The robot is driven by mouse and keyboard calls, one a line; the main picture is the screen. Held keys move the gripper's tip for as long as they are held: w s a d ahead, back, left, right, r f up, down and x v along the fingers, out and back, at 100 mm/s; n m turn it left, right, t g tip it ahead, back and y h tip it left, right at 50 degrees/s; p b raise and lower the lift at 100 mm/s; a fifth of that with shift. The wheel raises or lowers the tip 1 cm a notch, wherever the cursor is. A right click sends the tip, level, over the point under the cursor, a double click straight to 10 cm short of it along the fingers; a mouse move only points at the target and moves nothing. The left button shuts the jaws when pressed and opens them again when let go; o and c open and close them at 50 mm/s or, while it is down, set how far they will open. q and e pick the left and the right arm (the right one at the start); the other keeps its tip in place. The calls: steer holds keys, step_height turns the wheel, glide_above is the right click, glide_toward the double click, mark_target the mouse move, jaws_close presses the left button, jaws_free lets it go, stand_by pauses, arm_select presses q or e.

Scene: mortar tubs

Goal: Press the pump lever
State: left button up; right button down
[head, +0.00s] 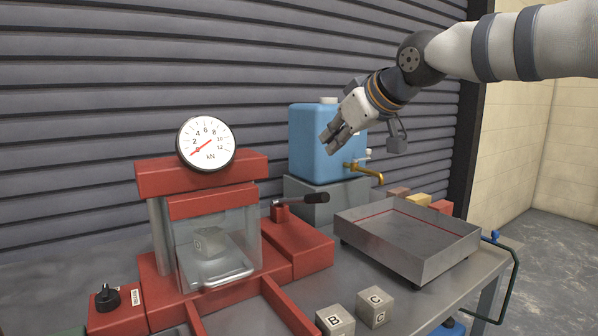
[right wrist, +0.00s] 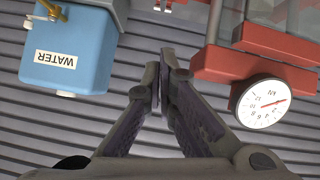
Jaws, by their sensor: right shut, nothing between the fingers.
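The pump lever (head: 303,199) is a short rod with a black grip. It sticks out to the right from the red pump block (head: 300,244), beside the red press (head: 200,178). My right gripper (head: 329,146) is shut and empty. In the head view it is in front of the blue water tank, above the lever and apart from it. In the right wrist view the fingertips (right wrist: 155,82) are together, between the water tank and the gauge. The lever cannot be made out clearly there. My left gripper is not in view.
A blue water tank (head: 307,140) with a brass tap (head: 368,172) stands behind the lever. A metal tray (head: 375,247) is to the right. The dial gauge (head: 206,144) tops the press, with cube D (head: 209,243) behind its clear guard. Cubes B (head: 335,321) and C (head: 375,305) lie in front.

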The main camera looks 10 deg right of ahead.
steer(key=b, duration=0.2)
glide_above(310, 196)
step_height(310, 196, down, 7)
steer(key=shift+r, duration=0.2)
steer(key=shift+s+d+f+p, duration=0.4)
steer(key=shift+s+d+p, duration=0.1)
steer(key=shift+s, duration=0.2)
steer(key=shift+s+d+f, duration=0.15)
steer(key=shift+s+f, duration=0.1)
steer(key=shift+f, duration=0.35)
steer(key=shift+w+f, duration=0.1)
steer(key=shift+f, duration=0.15)
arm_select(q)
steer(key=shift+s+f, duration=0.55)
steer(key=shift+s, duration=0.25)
